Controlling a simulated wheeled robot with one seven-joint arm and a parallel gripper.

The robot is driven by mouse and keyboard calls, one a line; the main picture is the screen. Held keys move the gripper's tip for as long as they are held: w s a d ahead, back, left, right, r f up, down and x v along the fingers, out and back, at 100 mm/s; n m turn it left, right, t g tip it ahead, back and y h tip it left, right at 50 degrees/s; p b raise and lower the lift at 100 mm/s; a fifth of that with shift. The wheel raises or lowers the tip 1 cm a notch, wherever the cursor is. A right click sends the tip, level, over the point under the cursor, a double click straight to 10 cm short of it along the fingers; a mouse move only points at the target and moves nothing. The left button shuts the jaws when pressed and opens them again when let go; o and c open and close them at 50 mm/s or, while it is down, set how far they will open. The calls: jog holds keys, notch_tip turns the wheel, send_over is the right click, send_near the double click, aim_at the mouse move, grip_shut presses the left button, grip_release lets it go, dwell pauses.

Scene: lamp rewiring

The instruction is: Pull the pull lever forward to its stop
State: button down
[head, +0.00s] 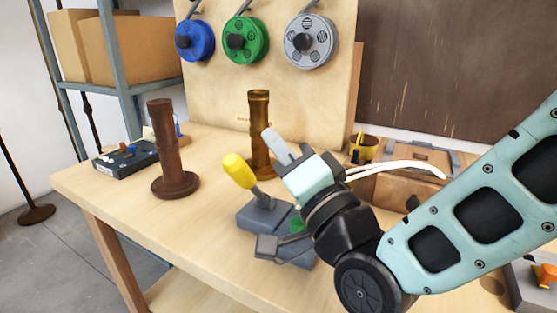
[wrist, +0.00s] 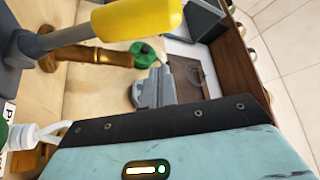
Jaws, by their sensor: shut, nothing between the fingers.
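The pull lever has a yellow grip (head: 238,171) on a grey shaft and rises tilted from a grey base (head: 258,217) on the workbench. My gripper (head: 269,137) is shut and empty, to the right of and above the yellow grip, with a visible gap in the head view. In the wrist view, the yellow grip (wrist: 140,18) shows large at the top, with its shaft running left. My gripper's fingers (wrist: 155,78) are below it in that view, apart from it. My wrist hides part of the lever base's right side.
A brown lamp column (head: 172,155) stands left of the lever, and a brassy one (head: 259,120) stands behind it. Blue, green and grey reels (head: 310,41) hang on the back board. A wooden box (head: 400,172) is at right. The workbench's front left is clear.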

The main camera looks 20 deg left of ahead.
jog(key=b+v, duration=0.1)
jog(key=v, duration=0.9)
jog(key=shift+b, duration=0.3)
jog(key=shift+s, duration=0.15)
